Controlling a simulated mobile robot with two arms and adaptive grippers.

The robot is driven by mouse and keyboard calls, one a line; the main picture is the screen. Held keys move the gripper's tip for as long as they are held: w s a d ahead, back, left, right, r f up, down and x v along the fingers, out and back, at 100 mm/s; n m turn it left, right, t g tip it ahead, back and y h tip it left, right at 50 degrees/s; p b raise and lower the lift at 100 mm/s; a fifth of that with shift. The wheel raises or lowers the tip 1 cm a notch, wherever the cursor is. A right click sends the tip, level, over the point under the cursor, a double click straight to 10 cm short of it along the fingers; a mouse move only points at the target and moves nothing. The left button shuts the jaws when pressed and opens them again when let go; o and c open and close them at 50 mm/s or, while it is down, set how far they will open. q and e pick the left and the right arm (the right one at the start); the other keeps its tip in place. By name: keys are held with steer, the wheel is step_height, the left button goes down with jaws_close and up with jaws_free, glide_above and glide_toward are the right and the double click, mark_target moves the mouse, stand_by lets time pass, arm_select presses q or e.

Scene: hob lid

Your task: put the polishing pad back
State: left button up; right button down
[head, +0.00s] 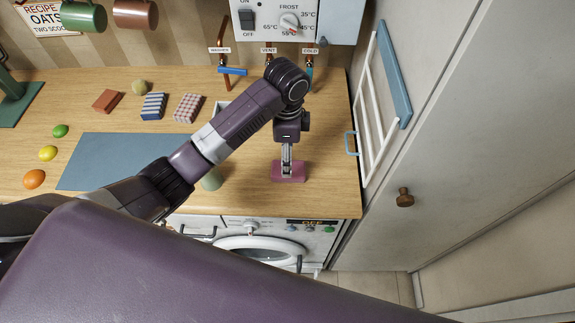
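A flat plum-coloured block (284,173), which may be the polishing pad, is at the right part of the wooden worktop, near its front edge. My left gripper (287,167) points down right over the block, and its fingertips appear to meet the block's top. The fingers look close together, but I cannot tell whether they grip anything. A red-brown block (106,101), a blue striped block (153,106) and a red checked block (188,108) lie at the back of the worktop. My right gripper is not in view.
A blue-grey mat (110,155) lies left of centre, with fruits beside it. A pale green cylinder (212,180) is partly hidden behind my arm. A white rack (368,115) is on the right wall. A washing machine (255,243) stands below the worktop.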

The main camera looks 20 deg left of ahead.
arm_select(q)
step_height(320, 180, up, 6)
steer(key=shift+r, duration=0.25)
steer(key=shift+s+f, duration=0.1)
steer(key=shift+f, duration=0.05)
stand_by(0.3)
